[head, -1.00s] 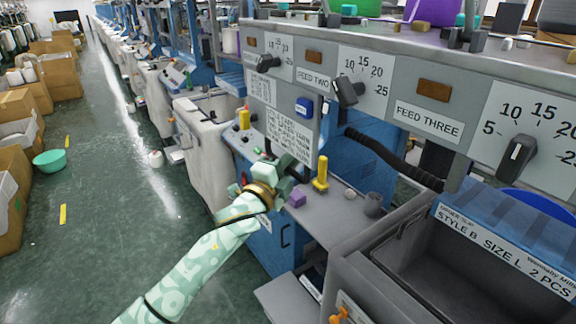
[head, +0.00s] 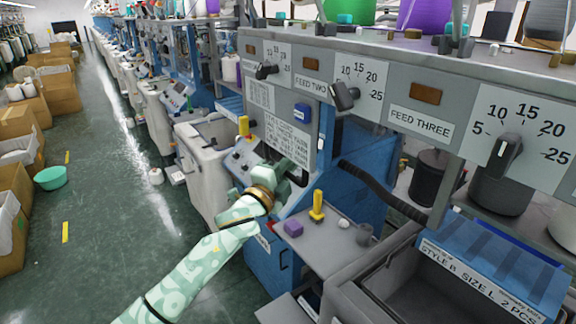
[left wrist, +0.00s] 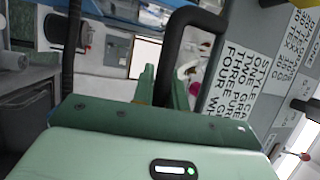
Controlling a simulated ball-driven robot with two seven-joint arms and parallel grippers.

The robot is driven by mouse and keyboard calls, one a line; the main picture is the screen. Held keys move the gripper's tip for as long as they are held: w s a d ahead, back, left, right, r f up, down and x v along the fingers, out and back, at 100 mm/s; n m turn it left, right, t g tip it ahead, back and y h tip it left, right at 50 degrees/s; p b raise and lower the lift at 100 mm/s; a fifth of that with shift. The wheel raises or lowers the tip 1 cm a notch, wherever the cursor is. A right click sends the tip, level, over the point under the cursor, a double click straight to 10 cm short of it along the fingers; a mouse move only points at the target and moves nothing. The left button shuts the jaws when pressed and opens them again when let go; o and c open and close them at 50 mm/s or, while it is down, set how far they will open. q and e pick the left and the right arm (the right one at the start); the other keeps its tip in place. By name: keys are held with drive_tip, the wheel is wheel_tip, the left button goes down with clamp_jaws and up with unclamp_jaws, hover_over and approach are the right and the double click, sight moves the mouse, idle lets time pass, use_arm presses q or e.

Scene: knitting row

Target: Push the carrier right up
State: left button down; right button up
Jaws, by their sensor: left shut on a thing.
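My left gripper (head: 290,176) reaches in front of the grey machine, close to the lower edge of the printed white panel (head: 290,128). In the left wrist view its two green fingers (left wrist: 164,92) are close together, shut on a part of the carrier. Another yellow post (head: 244,126) stands farther back. My right gripper is out of view.
The grey shelf (head: 330,246) holds a purple block (head: 293,228) and a small grey cup (head: 364,234). A dark hose (head: 385,190) runs to the right of the gripper. A grey bin (head: 450,275) stands at lower right.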

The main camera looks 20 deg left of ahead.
use_arm(q)
drive_tip(key=shift+a+r, duration=0.1)
drive_tip(key=shift+r, duration=0.4)
drive_tip(key=c, duration=1.4)
unclamp_jaws()
drive_tip(key=shift+f, duration=0.15)
drive_tip(key=shift+f, duration=0.1)
drive_tip(key=b+v, duration=0.1)
drive_tip(key=v, duration=1.5)
drive_tip(key=shift+s, duration=0.15)
